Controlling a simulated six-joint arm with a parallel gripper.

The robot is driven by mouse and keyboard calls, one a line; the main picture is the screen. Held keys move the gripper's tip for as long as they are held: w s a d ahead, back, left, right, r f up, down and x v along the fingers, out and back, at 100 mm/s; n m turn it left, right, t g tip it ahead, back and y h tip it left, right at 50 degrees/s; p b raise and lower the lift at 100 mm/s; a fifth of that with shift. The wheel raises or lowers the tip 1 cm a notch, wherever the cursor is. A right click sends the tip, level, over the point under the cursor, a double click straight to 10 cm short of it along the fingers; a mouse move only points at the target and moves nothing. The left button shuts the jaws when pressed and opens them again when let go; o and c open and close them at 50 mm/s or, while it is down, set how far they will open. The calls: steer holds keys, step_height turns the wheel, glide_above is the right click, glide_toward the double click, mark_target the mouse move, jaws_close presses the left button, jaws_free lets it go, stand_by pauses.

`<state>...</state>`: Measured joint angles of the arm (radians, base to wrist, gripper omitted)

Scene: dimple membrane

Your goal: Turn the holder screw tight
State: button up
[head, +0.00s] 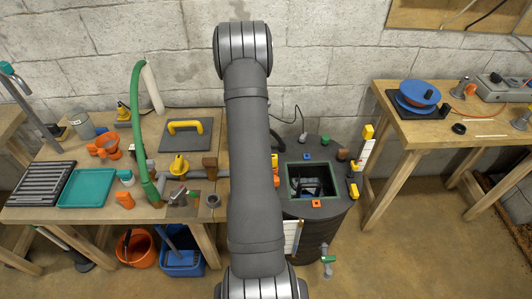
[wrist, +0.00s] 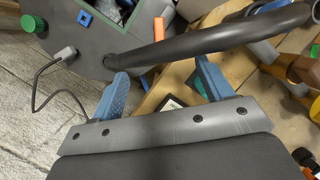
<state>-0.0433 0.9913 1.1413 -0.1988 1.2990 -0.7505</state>
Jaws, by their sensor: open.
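My gripper (wrist: 161,67) shows in the wrist view with its two blue fingers spread apart and nothing between them. In the head view my own arm hides it. I cannot make out the holder screw for certain in either view. In the wrist view, a thick black hose (wrist: 215,36) runs across just beyond the fingertips.
The left bench holds a teal tray (head: 87,188), a green hose (head: 139,130), a yellow valve (head: 179,166) and a yellow-handled plate (head: 186,131). The right table carries a blue disc (head: 417,94) and a grey box (head: 503,88). Orange (head: 140,249) and blue buckets (head: 183,263) stand on the floor.

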steer(key=s+d+r+n+t+y, duration=0.1)
steer(key=s+d+n+t+y, duration=0.25)
steer(key=n, duration=1.25)
steer(key=shift+h, duration=0.55)
steer(key=f, duration=1.1)
steer(key=s+f, duration=0.1)
steer(key=f, duration=0.5)
steer(key=shift+s+d+f, duration=0.1)
steer(key=c, duration=1)
